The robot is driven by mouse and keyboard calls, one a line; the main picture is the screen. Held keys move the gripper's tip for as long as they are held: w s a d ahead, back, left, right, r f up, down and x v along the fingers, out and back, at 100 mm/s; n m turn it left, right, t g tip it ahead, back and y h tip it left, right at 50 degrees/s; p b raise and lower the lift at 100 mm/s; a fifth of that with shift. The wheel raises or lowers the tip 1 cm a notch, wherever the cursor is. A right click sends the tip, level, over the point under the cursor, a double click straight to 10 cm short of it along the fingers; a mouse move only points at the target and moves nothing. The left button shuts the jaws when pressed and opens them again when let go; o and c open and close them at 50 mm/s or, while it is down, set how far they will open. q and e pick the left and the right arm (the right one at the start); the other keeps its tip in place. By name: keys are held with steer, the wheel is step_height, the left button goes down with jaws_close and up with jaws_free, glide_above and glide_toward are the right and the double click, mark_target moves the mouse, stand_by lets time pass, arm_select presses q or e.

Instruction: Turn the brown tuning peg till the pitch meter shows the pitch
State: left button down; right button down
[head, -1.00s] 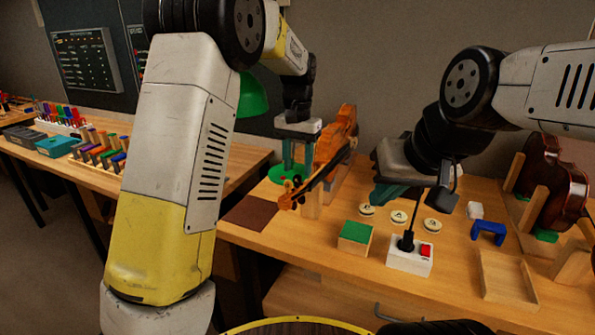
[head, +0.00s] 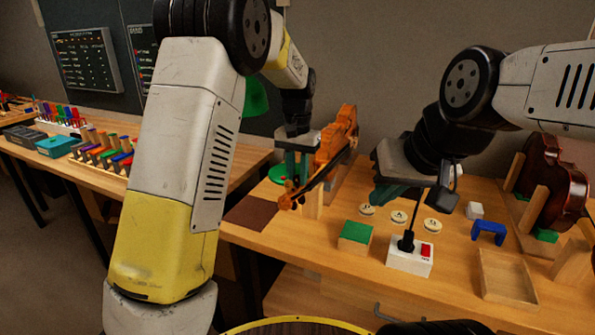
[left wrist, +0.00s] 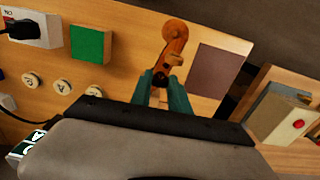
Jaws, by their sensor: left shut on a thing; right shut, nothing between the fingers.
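The orange violin (head: 338,140) stands on the bench, with its scroll end (head: 290,198) toward me. In the left wrist view, its scroll (left wrist: 174,38) and pegbox lie just beyond my fingertips. My left gripper (head: 296,176) is at the violin's head; its green fingers (left wrist: 162,84) are shut on a small dark piece at the pegbox, seemingly the brown tuning peg (left wrist: 160,78), mostly hidden between them. My right gripper (head: 394,194) is shut and empty above the bench, right of the violin. I cannot make out a pitch reading in any view.
A white box with a red switch (head: 426,250) and black cord stands below my right gripper. A green block (head: 355,234), several round lettered discs (head: 399,217), a blue bracket (head: 489,232) and a wooden tray (head: 508,276) lie nearby. A dark red violin (head: 555,185) stands at right.

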mark_target(297, 175)
arm_select(q)
steer(key=shift+n, duration=1.1)
steer(key=c, duration=1.2)
jaws_free()
steer(key=shift+c, duration=0.2)
steer(key=shift+r, duration=0.1)
step_height(297, 175, up, 8)
steer(key=shift+f, duration=0.15)
